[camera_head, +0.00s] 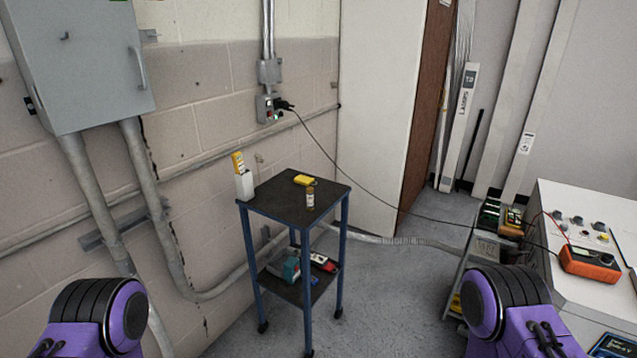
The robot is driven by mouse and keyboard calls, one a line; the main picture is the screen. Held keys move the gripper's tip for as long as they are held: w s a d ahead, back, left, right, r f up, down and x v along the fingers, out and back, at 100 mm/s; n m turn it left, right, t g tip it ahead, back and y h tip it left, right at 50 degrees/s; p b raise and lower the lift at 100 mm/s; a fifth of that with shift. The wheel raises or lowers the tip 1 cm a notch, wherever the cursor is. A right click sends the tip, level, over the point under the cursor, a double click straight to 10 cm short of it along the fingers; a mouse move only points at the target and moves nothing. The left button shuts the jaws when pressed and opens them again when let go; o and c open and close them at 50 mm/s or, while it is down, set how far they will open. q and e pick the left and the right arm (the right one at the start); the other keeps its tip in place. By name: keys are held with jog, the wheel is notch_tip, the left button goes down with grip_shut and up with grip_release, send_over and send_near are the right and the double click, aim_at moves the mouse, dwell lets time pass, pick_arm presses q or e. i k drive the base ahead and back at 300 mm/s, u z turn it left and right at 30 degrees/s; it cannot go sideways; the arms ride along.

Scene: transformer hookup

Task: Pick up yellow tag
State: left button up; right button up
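A small cart (270,197) with a dark top and blue legs stands by the left wall. A white holder (245,186) sits at the left corner of its top, with an upright yellow tag-like piece (238,163) sticking out. A flat yellow object (304,180) lies near the back of the cart top; I cannot tell which yellow piece is the tag. Only purple and black parts of my two arms show at the bottom left and bottom right. Neither gripper is in view.
A small bottle (310,198) stands on the cart top; tools (322,262) lie on its lower shelf. A black cable runs from a wall outlet (268,108) to the right. A white bench with an orange meter (590,264) is at right. Floor (390,290) right of the cart is clear.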

aim_at(301, 179)
jog(key=z, duration=1.1)
jog(key=i, duration=1.5)
jog(key=u, duration=0.7)
